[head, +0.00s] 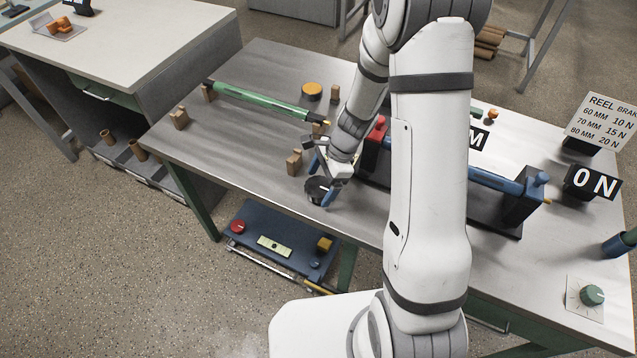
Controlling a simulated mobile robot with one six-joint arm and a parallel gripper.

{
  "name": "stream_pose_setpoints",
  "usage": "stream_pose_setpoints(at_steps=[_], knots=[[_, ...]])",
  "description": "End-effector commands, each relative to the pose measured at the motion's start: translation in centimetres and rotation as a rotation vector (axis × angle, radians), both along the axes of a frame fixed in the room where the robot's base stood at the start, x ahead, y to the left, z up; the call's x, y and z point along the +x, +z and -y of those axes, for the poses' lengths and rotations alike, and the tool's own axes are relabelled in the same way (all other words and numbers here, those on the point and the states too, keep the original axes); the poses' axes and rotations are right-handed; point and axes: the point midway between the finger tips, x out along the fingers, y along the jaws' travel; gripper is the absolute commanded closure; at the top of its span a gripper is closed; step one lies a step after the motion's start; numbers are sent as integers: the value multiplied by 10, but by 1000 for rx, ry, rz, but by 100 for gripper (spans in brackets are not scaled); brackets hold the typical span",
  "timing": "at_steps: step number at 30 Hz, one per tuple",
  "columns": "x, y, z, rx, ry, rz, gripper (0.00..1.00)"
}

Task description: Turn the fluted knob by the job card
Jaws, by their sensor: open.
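The green fluted knob (591,295) sits on a pale square plate at the right front of the bench. The job card (604,120) stands at the back right and reads "REEL BRAK", with 60 MM 10 N, 70 MM 15 N and 80 MM 20 N; its right edge is cut off. A black display (592,183) below the card reads "0 N". My gripper (322,180) is open, with blue fingertips, over a dark round disc (316,192) at the bench's front left. It is far from the green knob. I cannot tell whether the fingers touch the disc.
My arm hides the middle of the bench and part of a sign ending in "M" (478,139). A blue roller (495,181) lies behind the arm. A green rod (262,100) and small wooden blocks (294,163) are at left. A blue cylinder (615,245) is behind the knob.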

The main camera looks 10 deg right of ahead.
Motion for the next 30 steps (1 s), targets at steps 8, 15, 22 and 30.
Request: stream_pose_setpoints(at_steps=[8, 15, 22, 30], knots=[[-1, -4, -2, -1, 1, 1, 14], [0, -4, -2, -1, 2, 1, 29], [0, -4, -2, -1, 1, 2, 47], [1, -4, -5, 0, 3, 4, 58]])
